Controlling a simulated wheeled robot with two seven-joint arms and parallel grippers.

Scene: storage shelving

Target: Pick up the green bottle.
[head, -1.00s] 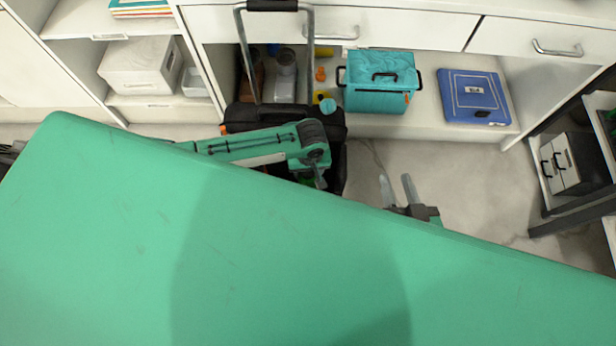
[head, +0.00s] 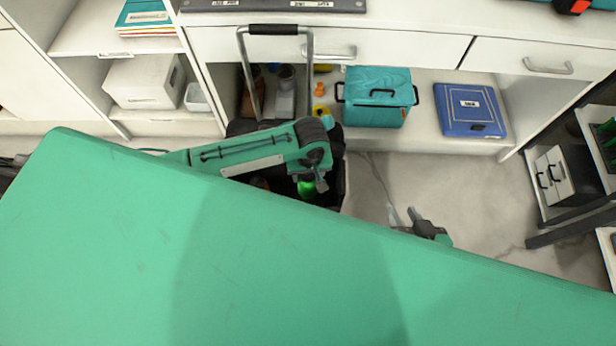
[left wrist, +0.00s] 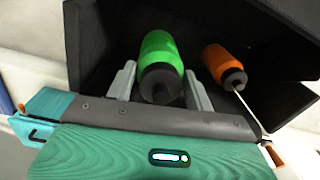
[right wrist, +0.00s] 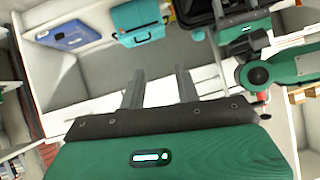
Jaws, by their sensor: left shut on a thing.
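The green bottle (left wrist: 160,52) with a dark cap lies between the two fingers of my left gripper (left wrist: 160,82) in the left wrist view, inside a black open container (left wrist: 92,40). My left gripper is shut on it. In the head view a piece of the green bottle (head: 306,189) shows beside my left gripper (head: 318,183), over the dark container; the rest is hidden by my arm. My right gripper (right wrist: 160,86) is open and empty, with its fingers apart. In the head view my right gripper (head: 403,214) is over bare floor.
An orange bottle (left wrist: 224,66) with a dark cap lies beside the green one in the container. A raised handle (head: 241,75) stands behind. A teal box (head: 376,98) and a blue case (head: 470,108) sit on the low shelf. A dark rack (head: 560,228) stands at right.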

